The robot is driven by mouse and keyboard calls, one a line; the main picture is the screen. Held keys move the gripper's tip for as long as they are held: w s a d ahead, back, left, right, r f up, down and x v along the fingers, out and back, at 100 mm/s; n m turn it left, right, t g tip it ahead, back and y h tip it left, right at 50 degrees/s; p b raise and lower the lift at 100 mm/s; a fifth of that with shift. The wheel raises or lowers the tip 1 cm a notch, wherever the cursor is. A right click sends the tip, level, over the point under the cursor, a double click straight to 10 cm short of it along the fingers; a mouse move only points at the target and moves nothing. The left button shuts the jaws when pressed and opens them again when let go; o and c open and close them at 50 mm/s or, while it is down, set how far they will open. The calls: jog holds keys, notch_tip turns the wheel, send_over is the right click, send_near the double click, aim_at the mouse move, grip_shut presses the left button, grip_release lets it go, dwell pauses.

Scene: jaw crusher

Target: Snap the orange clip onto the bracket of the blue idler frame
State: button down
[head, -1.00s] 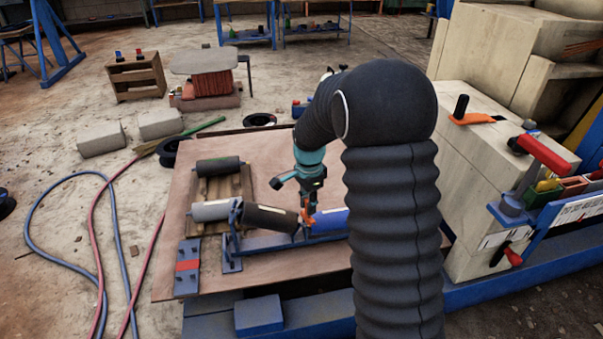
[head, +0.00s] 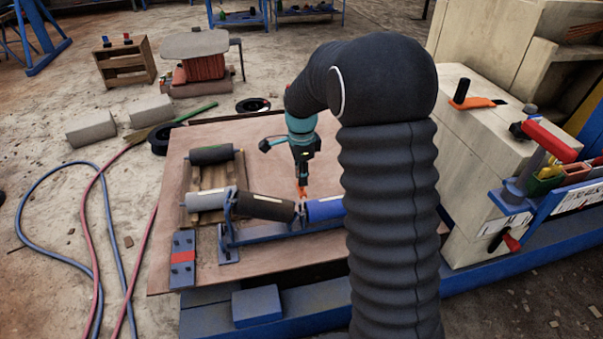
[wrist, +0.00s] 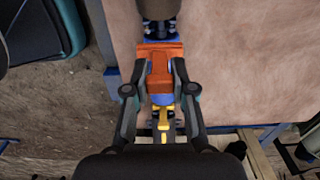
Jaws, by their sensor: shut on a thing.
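My gripper (head: 302,182) points down over the middle of the blue idler frame (head: 275,237). It is shut on the orange clip (head: 302,193), which shows between the two fingers (wrist: 160,68) in the wrist view (wrist: 160,52). In the head view the clip is at the gap between the dark roller (head: 265,207) and the blue roller (head: 324,209). Blue parts show just beyond and below the clip in the wrist view. I cannot tell whether the clip touches the bracket, as the fingers and clip cover that spot.
The frame stands on a brown board (head: 180,222). A light grey roller (head: 207,200) sits at its left, and a black roller (head: 212,155) lies on a wooden pallet behind. A pale machine block (head: 470,180) stands right.

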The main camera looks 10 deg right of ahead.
aim_at(302, 188)
jog(key=shift+f+b, duration=1.4)
jog(key=shift+f, duration=1.2)
jog(key=shift+f+b, duration=0.55)
jog(key=shift+f, duration=0.75)
jog(key=shift+r, duration=0.2)
jog(key=shift+r+p, duration=0.8)
jog(key=shift+r, duration=0.1)
dwell(1.6)
jog(key=shift+f+b, duration=0.5)
jog(key=shift+f, duration=0.6)
